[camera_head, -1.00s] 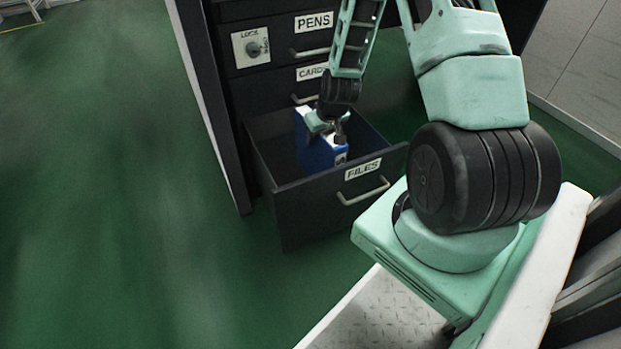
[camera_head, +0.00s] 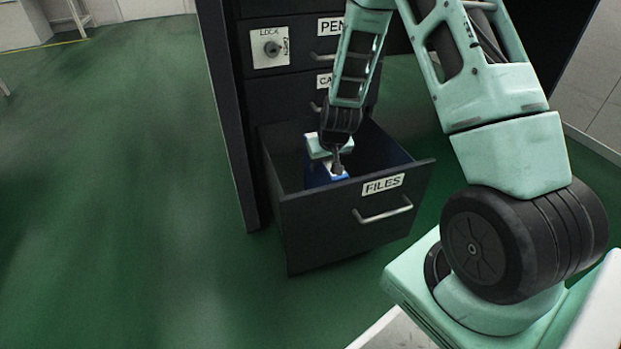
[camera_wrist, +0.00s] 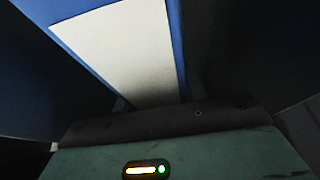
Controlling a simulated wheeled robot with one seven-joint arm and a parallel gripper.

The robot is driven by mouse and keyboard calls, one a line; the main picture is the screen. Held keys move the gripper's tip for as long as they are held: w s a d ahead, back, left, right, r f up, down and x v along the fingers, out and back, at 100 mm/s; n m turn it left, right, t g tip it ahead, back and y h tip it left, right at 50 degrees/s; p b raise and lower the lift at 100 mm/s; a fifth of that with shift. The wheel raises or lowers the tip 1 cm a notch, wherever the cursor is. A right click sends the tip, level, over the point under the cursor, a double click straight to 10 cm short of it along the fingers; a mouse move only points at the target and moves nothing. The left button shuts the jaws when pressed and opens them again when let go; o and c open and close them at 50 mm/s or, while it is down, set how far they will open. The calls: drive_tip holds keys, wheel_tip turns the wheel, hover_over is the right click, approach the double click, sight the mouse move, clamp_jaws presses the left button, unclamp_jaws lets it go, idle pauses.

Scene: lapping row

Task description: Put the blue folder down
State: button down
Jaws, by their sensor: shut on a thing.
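The blue folder (camera_head: 316,174) is inside the open drawer labelled FILES (camera_head: 305,222), mostly hidden by the drawer's front and by my gripper. My gripper (camera_head: 337,171) points down into the drawer and is shut on the folder's top part. I cannot tell whether the folder touches the drawer floor.
The dark cabinet has closed drawers above, one labelled PENS, with a lock plate (camera_head: 270,48) at left. The FILES drawer has a handle (camera_head: 384,211) on its front. Green floor (camera_head: 130,200) is clear on the left.

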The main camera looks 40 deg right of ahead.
sight(310, 172)
drive_tip(key=w+a+f+b, duration=0.1)
drive_tip(key=a+f+b, duration=0.1)
drive_tip(key=a, duration=0.1)
drive_tip(key=shift+w+a+f, duration=0.15)
drive_tip(key=shift+w+f, duration=0.25)
drive_tip(key=shift+r, duration=0.1)
drive_tip(key=shift+f, duration=0.2)
drive_tip(key=c, duration=0.8)
unclamp_jaws()
